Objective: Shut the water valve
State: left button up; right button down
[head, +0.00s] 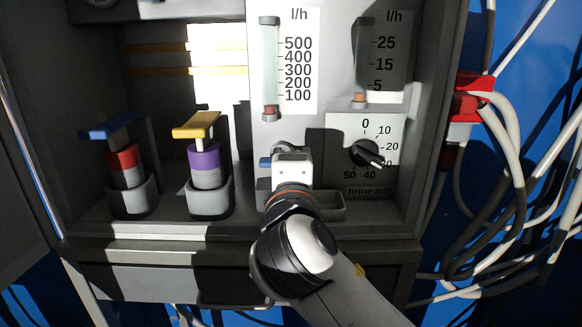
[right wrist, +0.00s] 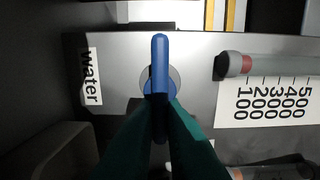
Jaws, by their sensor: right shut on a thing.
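The water valve's blue lever (right wrist: 160,65) shows in the right wrist view beside the "water" label (right wrist: 91,76). It lies crosswise to the water flow tube (right wrist: 270,66). In the head view only the blue end of the lever (head: 265,162) shows, left of my right gripper (head: 291,162). The red float in the water flow tube (head: 269,75) sits at the bottom, below the 100 mark. My left gripper is not in view.
To the left stand a blue-handled red valve (head: 124,160) and a yellow-handled purple one (head: 204,160). A grey tray (head: 328,207) lies under my gripper. Cables hang at the right.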

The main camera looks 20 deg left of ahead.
jog(key=shift+f, duration=0.1)
dwell(0.3)
jog(key=c, duration=1.5)
grip_release()
jog(key=b+v, duration=0.1)
jog(key=v, duration=1.1)
jog(key=shift+b, duration=0.35)
